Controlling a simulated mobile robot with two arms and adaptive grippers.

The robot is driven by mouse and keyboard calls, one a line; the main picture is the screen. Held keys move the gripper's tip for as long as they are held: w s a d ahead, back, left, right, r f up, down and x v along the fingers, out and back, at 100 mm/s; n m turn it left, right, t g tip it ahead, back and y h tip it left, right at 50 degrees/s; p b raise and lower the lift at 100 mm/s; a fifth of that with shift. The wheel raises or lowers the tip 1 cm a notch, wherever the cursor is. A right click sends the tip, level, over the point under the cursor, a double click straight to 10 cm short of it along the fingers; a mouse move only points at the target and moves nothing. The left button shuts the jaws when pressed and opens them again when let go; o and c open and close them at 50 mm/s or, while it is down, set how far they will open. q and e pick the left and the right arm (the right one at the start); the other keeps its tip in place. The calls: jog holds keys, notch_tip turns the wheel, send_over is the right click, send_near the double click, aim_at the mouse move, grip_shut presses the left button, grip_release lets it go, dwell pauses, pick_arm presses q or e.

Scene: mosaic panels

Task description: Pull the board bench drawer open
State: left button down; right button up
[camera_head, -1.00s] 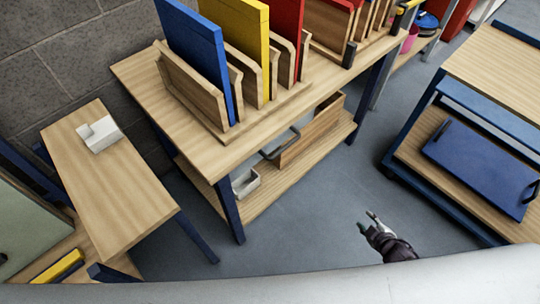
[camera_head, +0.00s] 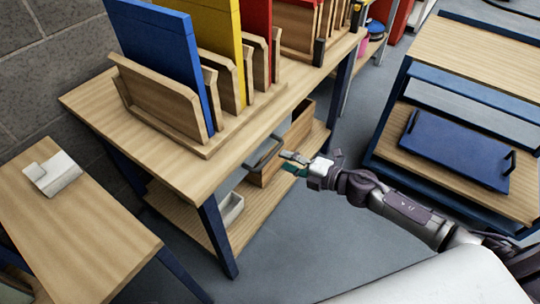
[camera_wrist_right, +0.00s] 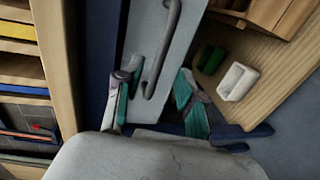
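The board bench (camera_head: 185,185) stands at left centre in the head view. A grey bar handle (camera_head: 265,152) shows just beyond its top's front edge; the drawer front behind it is mostly hidden there. In the right wrist view, the dark grey handle (camera_wrist_right: 166,48) stands out from a pale grey drawer front. My right gripper (camera_head: 287,162) is close to the handle in the head view. In the wrist view its teal-padded fingers (camera_wrist_right: 152,98) are spread, with the handle's near end between or just beyond them; contact is not clear. My left gripper is not in view.
Blue, yellow and red boards stand in a rack (camera_head: 205,150) on the bench. A white tray (camera_head: 230,208) and a wooden box (camera_head: 296,138) are on the lower shelf. A blue-framed cart (camera_head: 472,70) stands right. Grey floor is clear between.

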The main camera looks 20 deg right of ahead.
aim_at(271, 154)
jog(key=shift+x, duration=3.3)
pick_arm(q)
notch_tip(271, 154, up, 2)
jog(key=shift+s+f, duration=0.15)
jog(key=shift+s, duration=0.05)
pick_arm(e)
grip_shut()
